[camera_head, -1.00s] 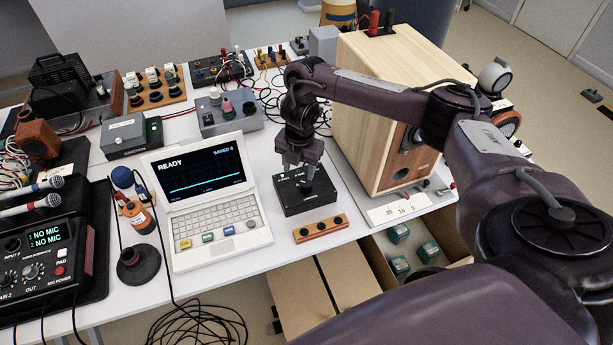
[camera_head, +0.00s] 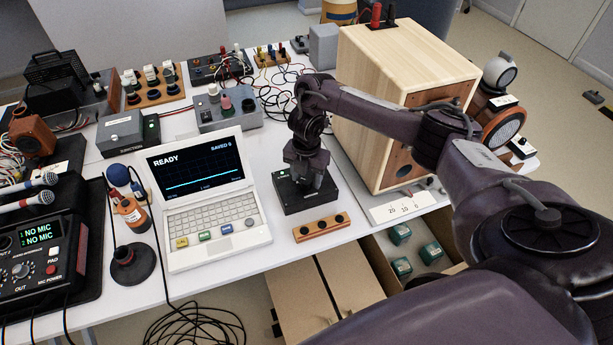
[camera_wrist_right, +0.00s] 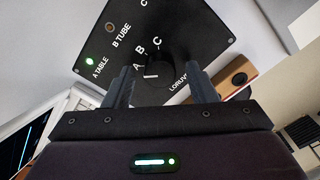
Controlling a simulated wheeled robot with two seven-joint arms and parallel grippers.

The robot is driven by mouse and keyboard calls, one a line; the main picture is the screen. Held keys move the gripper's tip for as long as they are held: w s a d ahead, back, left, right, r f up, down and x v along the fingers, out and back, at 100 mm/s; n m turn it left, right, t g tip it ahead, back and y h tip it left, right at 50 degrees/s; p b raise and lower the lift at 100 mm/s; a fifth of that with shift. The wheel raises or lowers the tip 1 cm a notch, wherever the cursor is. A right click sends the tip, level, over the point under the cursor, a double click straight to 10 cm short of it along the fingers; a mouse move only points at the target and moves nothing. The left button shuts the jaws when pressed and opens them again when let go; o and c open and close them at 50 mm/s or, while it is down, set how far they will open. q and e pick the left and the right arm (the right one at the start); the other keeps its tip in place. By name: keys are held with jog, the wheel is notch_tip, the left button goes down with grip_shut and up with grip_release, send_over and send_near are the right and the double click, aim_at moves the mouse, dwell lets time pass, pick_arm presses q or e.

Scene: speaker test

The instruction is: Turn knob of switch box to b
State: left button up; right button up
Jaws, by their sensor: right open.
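The black switch box (camera_head: 289,201) stands on the white table, right of the laptop, partly covered by my right gripper in the head view. In the right wrist view the box (camera_wrist_right: 190,35) shows the letters A, B and C around a black knob (camera_wrist_right: 158,77). A short white mark shows on the knob, but which letter it points to is unclear. A green lamp (camera_wrist_right: 88,62) glows beside the label "A TABLE". My right gripper (camera_head: 309,184) is open above the box; its fingers (camera_wrist_right: 163,84) appear on either side of the knob, with contact not clear. My left gripper is not in view.
A laptop (camera_head: 205,200) reading "READY" stands left of the box. A wooden strip with dark holes (camera_head: 321,228) lies in front, near the table edge. A large wooden speaker cabinet (camera_head: 400,65) stands close behind on the right. Loose cables (camera_head: 280,98) lie behind.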

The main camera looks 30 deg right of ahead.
jog(key=c, duration=1)
jog(key=shift+r+m+p, duration=0.2)
jog(key=shift+m+p, duration=0.9)
jog(key=shift+p, duration=0.05)
jog(key=shift+m+p, duration=1)
jog(key=shift+m, duration=0.2)
jog(key=shift+f+m+p, duration=0.15)
jog(key=shift+m+p, duration=1.2)
jog(key=shift+m, duration=0.65)
jog(key=o, duration=1)
